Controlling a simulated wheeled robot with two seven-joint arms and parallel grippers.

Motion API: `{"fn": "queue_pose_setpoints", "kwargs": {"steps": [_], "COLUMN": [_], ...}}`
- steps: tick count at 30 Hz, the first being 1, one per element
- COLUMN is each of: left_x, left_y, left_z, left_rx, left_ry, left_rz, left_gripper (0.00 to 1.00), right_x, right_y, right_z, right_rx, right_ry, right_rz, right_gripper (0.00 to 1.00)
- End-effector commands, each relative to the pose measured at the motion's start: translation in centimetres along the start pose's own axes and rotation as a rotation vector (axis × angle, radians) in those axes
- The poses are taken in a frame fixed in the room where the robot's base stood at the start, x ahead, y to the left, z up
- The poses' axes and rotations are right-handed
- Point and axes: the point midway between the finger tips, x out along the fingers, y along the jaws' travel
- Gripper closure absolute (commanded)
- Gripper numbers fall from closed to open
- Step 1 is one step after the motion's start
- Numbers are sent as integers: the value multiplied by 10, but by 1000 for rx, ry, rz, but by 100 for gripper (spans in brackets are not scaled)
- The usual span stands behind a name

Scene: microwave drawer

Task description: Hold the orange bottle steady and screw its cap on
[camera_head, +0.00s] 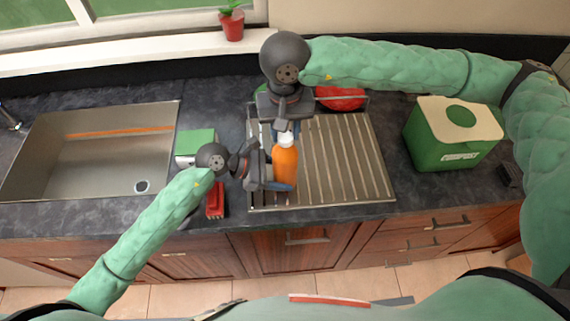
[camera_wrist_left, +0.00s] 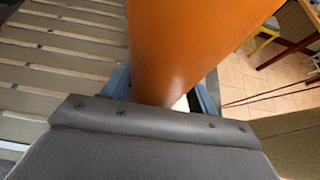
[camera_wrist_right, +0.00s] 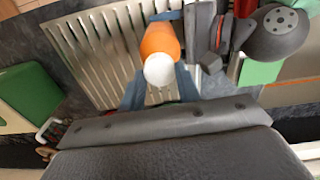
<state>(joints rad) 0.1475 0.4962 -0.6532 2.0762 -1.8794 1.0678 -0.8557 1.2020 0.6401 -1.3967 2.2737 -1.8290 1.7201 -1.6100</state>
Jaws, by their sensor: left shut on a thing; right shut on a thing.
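The orange bottle (camera_head: 284,167) stands upright over the metal drying rack (camera_head: 340,160), with its white cap (camera_wrist_right: 160,69) at the top. My left gripper (camera_head: 280,186) is shut around the lower part of the bottle from the left. In the left wrist view the orange body (camera_wrist_left: 190,45) fills the space between the blue fingers. My right gripper (camera_head: 286,130) reaches down from above and is shut on the white cap. The right wrist view shows its blue fingers (camera_wrist_right: 159,90) on both sides of the cap. Whether the cap is seated on the threads cannot be told.
A sink (camera_head: 95,150) lies to the left. A green and white box (camera_head: 195,145) and a red object (camera_head: 215,200) are beside the rack. A red round item (camera_head: 341,98) sits at its back. A green compost bin (camera_head: 452,135) stands to the right.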

Motion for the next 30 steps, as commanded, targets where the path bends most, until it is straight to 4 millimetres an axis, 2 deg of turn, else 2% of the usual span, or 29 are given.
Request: {"fn": "queue_pose_setpoints", "kwargs": {"steps": [4, 11, 21, 30], "left_x": [0, 0, 1, 1], "left_y": [0, -1, -1, -2], "left_z": [0, 0, 1, 1], "left_rx": [1, 1, 2, 2], "left_ry": [0, 0, -1, -1], "left_rz": [-1, -1, -2, -3], "left_gripper": [82, 82, 82, 82], "right_x": [0, 0, 0, 0], "right_y": [0, 0, 0, 0], "right_z": [-1, -1, -1, -1], "right_rx": [133, 220, 534, 674], "right_ry": [1, 1, 1, 1], "right_rz": [0, 0, -2, -2], "right_gripper": [94, 94, 94, 94]}}
